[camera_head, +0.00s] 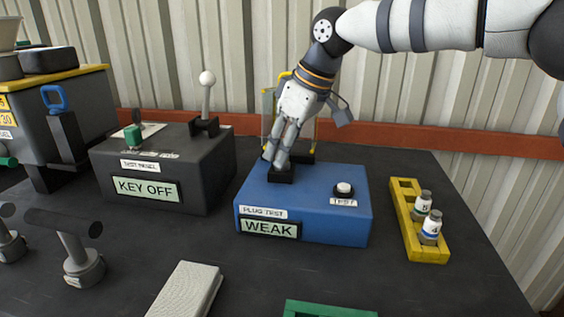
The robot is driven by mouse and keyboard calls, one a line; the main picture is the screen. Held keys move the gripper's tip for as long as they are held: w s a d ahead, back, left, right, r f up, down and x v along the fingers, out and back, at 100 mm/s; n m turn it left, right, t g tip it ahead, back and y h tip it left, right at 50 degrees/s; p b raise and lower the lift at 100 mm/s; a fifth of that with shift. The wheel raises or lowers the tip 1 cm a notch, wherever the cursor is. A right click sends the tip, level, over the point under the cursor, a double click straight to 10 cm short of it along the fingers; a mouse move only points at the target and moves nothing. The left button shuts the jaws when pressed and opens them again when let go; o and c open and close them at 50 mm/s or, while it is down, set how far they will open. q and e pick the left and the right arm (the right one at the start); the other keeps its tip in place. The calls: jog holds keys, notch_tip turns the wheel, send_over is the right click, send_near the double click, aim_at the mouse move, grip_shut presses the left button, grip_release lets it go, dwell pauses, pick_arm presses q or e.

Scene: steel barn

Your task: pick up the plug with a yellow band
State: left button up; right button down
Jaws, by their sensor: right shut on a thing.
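My right gripper (277,158) reaches down from the upper right onto the black socket (281,175) on top of the blue plug tester (262,205). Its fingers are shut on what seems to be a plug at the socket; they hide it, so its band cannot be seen. The tester's display (269,229) reads WEAK. Two plugs with white bodies and grey tops stand in a yellow rack (430,256) at the right: the rear plug (422,204) and the front plug (431,229). My left gripper is not in view.
A white TEST button (344,188) sits on the tester. Left of it is a dark box (190,165) with a lever (207,95) and a KEY OFF display. A pale grey block (186,290) and a green-edged item (325,309) lie in front.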

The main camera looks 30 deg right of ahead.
aim_at(282, 140)
jog(key=v, duration=0.4)
jog(key=shift+w+a+r, duration=0.1)
jog(key=shift+w+r, duration=0.25)
jog(key=shift+r, duration=0.05)
jog(key=s+d+r, duration=0.9)
jog(key=r, duration=0.2)
jog(key=shift+s+p, duration=0.3)
jog(key=shift+p, duration=0.1)
jog(key=shift+f, duration=0.1)
